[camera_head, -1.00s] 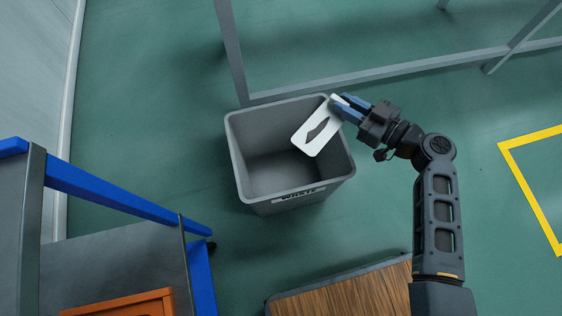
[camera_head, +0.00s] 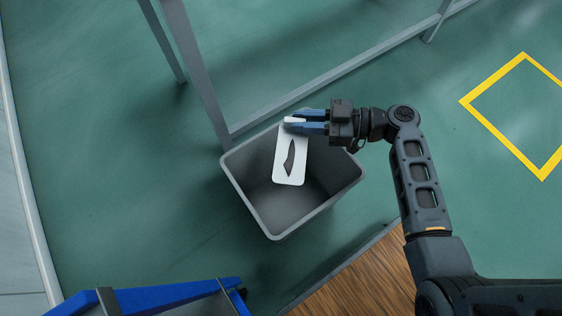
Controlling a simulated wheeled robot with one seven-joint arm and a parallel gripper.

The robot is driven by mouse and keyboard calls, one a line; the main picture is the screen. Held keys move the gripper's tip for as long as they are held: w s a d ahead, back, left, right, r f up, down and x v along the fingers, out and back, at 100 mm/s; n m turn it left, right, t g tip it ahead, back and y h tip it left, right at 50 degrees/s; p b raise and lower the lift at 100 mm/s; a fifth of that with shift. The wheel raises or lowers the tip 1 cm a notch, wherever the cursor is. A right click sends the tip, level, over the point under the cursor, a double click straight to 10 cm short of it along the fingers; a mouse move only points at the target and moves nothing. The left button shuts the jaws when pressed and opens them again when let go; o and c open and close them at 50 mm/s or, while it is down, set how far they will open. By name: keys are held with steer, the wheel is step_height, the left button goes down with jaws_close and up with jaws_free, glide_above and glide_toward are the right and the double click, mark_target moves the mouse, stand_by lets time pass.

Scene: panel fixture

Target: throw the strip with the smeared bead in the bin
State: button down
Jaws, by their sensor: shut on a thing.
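The strip (camera_head: 283,165) is a white, flat rectangle with a dark, smeared-looking bead shape along its middle. My gripper (camera_head: 296,122) has blue fingers and is shut on the strip's upper end. The strip hangs from the fingers over the open mouth of the grey bin (camera_head: 232,172). Its lower end shows against the inside of the bin; I cannot tell how far it reaches below the rim. The bin looks empty inside apart from what the strip and my gripper hide.
A grey metal frame (camera_head: 330,82) stands on the green floor behind the bin. A wooden-topped surface (camera_head: 365,285) is at the lower right. A blue-railed cart (camera_head: 165,295) is at the lower left. A yellow floor marking (camera_head: 500,135) lies on clear floor at the right.

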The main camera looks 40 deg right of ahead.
step_height(320, 180, down, 6)
steer(key=b, duration=0.3)
steer(key=shift+r+b, duration=0.1)
steer(key=shift+b, duration=0.25)
steer(key=c, duration=0.9)
jaws_free()
steer(key=shift+r, duration=0.1)
steer(key=r, duration=0.1)
steer(key=r+p, duration=0.1)
steer(key=r, duration=0.1)
steer(key=d+r+p, duration=0.1)
steer(key=shift+s+r, duration=0.25)
steer(key=shift+r, duration=0.15)
steer(key=s+d+r, duration=0.2)
steer(key=d, duration=0.1)
steer(key=s+d+r+p, duration=0.1)
steer(key=s+d+r, duration=0.1)
steer(key=s+d+r+p, duration=0.1)
steer(key=s+d+r, duration=0.1)
steer(key=d, duration=0.1)
steer(key=shift+d, duration=0.35)
